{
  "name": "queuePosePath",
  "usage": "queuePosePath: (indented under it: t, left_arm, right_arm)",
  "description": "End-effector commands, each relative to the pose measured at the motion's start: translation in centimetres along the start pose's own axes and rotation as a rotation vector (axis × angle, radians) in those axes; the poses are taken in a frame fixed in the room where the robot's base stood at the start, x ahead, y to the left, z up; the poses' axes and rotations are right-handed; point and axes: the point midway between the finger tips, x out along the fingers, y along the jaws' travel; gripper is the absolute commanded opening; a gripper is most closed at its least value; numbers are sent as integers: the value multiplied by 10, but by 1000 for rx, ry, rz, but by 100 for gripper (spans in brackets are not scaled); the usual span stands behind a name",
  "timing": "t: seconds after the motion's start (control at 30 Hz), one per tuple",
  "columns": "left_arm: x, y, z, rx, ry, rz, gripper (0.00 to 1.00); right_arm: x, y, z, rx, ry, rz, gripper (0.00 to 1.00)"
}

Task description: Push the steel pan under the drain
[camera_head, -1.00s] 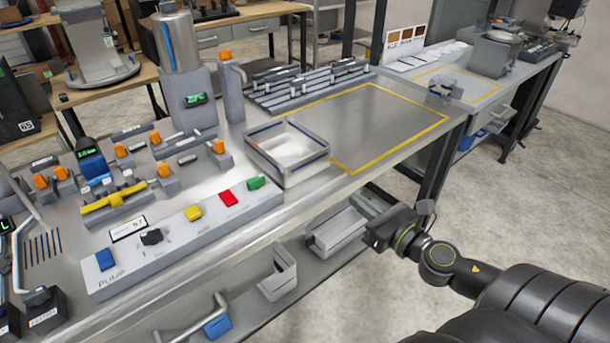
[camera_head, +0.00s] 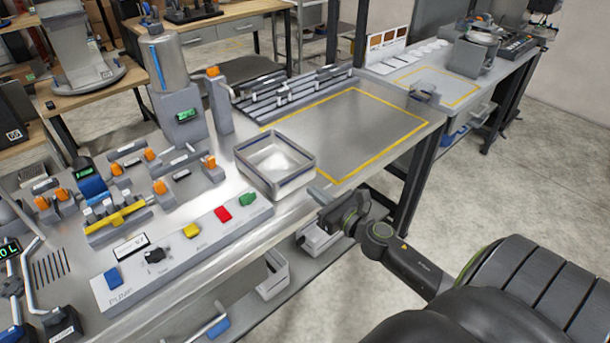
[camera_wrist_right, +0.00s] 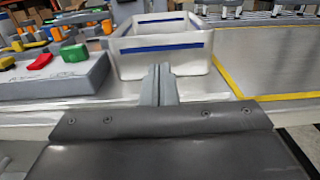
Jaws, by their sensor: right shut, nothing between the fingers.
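The steel pan (camera_head: 297,182) is a square, open tray with a blue stripe, standing on the steel bench near its front edge. It also shows in the wrist view (camera_wrist_right: 190,64), straight ahead of the fingers. My right gripper (camera_head: 322,196) is shut and empty, at the bench's front edge just right of the pan. In the wrist view its fingertips (camera_wrist_right: 158,72) point at the pan's near wall, and I cannot tell whether they touch. A steel tank (camera_head: 168,65) and a grey post with an orange valve (camera_head: 217,95) stand behind the pan; no drain opening is clearly visible. My left gripper is out of view.
A control panel (camera_head: 185,250) with coloured buttons lies left of the pan. A slotted grey rack (camera_head: 295,93) stands behind it. A yellow-outlined area (camera_head: 365,125) to the right is clear. Bins (camera_head: 272,275) sit on the shelf below.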

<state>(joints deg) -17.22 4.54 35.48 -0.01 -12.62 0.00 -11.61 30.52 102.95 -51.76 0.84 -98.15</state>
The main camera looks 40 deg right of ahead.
Motion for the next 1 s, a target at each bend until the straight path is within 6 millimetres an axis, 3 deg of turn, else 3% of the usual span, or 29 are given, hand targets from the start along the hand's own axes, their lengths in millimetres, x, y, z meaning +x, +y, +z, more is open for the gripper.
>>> queuePosePath:
  t: [0.03, 0.3, 0.8, 1.0]
  left_arm:
    - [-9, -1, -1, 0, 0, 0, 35]
    - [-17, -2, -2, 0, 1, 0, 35]
    - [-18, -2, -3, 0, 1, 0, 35]
    - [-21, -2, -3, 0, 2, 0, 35]
  right_arm:
    - [9, 1, 5, 4, -1, -1, 0]
    - [39, 0, 1, 2, 0, -1, 0]
    - [46, 0, 0, 1, 0, 0, 0]
    - [69, 0, 1, 3, -2, -1, 0]
